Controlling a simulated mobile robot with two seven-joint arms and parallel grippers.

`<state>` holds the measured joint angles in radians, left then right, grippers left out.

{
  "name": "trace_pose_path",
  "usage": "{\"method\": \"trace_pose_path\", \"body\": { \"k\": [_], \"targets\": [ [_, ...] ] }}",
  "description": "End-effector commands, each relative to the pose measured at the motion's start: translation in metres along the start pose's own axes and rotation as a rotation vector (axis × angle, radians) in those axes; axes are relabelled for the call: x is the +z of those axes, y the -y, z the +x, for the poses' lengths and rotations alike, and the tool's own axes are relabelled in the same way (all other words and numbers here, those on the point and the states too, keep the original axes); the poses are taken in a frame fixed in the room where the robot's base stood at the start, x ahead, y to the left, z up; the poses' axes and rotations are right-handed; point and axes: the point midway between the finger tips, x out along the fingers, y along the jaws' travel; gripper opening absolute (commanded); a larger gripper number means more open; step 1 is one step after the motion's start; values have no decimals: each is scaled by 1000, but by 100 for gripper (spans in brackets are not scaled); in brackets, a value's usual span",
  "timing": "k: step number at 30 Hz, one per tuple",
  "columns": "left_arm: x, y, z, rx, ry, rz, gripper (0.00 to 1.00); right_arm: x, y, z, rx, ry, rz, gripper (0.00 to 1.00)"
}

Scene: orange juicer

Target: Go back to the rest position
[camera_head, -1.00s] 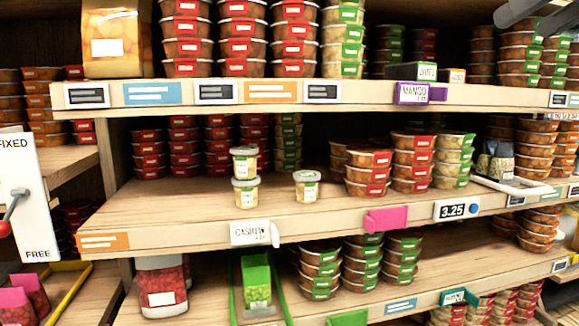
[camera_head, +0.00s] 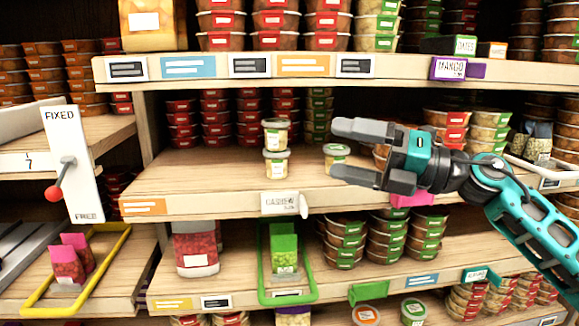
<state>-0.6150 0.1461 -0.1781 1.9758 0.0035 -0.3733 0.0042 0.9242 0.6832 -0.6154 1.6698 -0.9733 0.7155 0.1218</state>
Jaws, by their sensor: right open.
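My right gripper (camera_head: 350,155) comes in from the right in front of the middle shelf (camera_head: 215,175). Its two grey fingers point left and are spread apart, with nothing seen held between them. A small cup with a green-rimmed lid (camera_head: 337,152) stands on the shelf behind the gap between the fingers, partly covered by them. Two stacked small cups (camera_head: 276,148) stand just left of the fingertips, apart from them. My left gripper is not in view.
Stacked red-label tubs (camera_head: 214,120) fill the back of the middle shelf. The upper shelf edge (camera_head: 210,67) runs above the gripper. A white FIXED panel with a red-knobbed lever (camera_head: 72,160) stands at left. Green-label tubs (camera_head: 343,240) sit below. Open room lies left of the cups.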

Motion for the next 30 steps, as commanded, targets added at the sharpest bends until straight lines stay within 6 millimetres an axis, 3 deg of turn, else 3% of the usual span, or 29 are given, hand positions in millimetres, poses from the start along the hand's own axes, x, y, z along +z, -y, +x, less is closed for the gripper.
{"method": "trace_pose_path", "body": {
  "k": [8,14,17,20,24,30],
  "targets": [
    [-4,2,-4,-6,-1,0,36,-46,64,-4,206,280,532,96],
    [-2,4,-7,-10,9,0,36,-85,128,-33,253,549,927,96],
    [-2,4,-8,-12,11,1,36,-115,164,-55,243,699,1125,96],
    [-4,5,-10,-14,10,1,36,-153,199,-80,213,856,1320,96],
    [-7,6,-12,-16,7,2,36,-223,242,-120,139,1084,1588,96],
    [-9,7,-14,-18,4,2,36,-325,272,-170,6,1361,1889,96]
  ]
}}
